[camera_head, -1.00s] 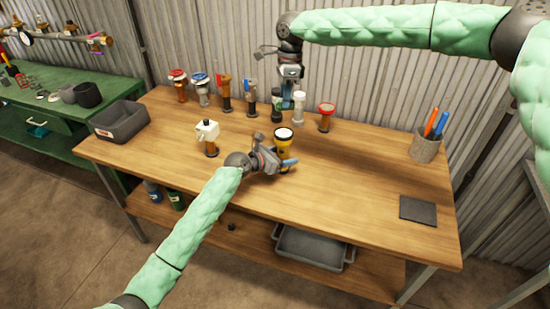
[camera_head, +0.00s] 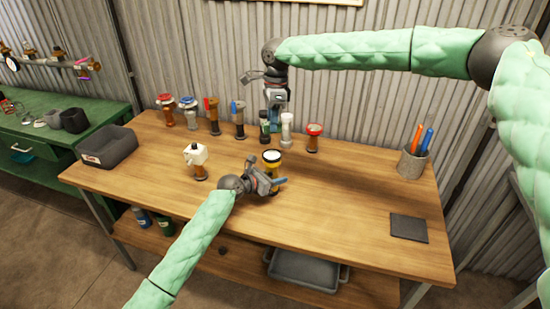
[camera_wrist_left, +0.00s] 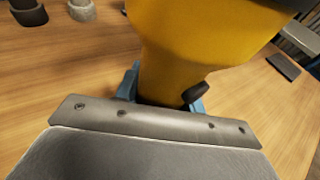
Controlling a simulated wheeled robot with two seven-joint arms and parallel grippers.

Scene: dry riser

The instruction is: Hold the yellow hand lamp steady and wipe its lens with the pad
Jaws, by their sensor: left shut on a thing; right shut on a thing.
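The yellow hand lamp (camera_head: 272,160) is upright near the middle of the wooden bench, its pale round lens facing up. My left gripper (camera_head: 277,184) is shut around its lower body. The left wrist view shows the lamp's yellow body (camera_wrist_left: 195,40) close up between the blue fingers. I cannot tell whether its foot touches the bench. My right gripper (camera_head: 276,100) hangs fingers-down above the back of the bench, behind the lamp and apart from it. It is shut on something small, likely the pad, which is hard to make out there.
Several fittings and bottles stand along the back, with a red-topped one (camera_head: 314,137) right of the lamp. A white-topped fitting (camera_head: 196,160) stands left. A grey bin (camera_head: 108,147), pen cup (camera_head: 413,163) and dark square mat (camera_head: 408,228) lie further out.

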